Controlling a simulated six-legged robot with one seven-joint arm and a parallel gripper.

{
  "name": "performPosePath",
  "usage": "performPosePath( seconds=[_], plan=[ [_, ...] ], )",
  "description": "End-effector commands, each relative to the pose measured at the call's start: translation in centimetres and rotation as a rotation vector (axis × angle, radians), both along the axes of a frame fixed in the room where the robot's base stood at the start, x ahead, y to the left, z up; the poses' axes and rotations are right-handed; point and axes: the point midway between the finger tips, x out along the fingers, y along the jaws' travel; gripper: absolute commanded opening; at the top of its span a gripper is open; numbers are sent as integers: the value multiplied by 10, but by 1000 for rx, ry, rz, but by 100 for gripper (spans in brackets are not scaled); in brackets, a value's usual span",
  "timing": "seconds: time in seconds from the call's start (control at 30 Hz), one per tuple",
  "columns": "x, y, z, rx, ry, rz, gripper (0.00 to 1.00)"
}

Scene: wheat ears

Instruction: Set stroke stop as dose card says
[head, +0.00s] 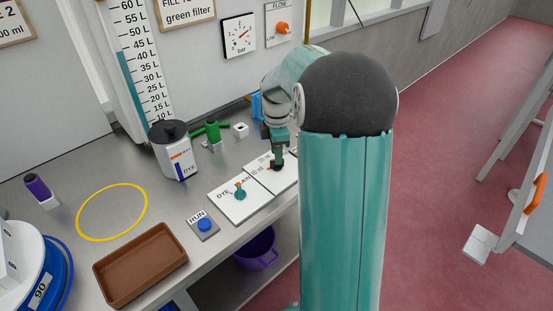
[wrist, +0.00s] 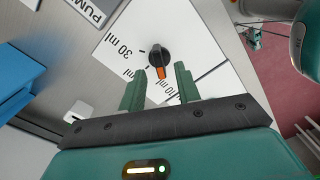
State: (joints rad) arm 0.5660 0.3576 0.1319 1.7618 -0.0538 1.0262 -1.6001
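The stroke stop is a black knob with an orange pointer (wrist: 159,58) on a white plate (wrist: 115,48), in the wrist view. The plate reads "30 ml" at left and "10 ml" at lower right; another label between them is partly hidden by a finger. The orange pointer faces down in the picture, near the "10 ml" side. My gripper (wrist: 160,70) is open, its green fingers either side of the pointer end; contact cannot be told. In the head view my gripper (head: 278,160) is low over the plate (head: 259,172). No readable dose card shows; a wall sign (head: 12,25) is cropped.
A dye/main valve panel (head: 225,205) and a blue RUN button (head: 204,225) lie left of the plate. A dye jug (head: 172,150), green pump-like device (head: 213,135), brown tray (head: 140,262) and yellow ring (head: 79,214) are on the bench.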

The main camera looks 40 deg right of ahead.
Motion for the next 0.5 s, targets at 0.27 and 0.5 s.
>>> performPosePath(
  seconds=[0.27, 0.5],
  plan=[
    [0, 0, -31, 0, 0, 1, 33],
    [0, 0, -33, 0, -1, 1, 33]
  ],
)
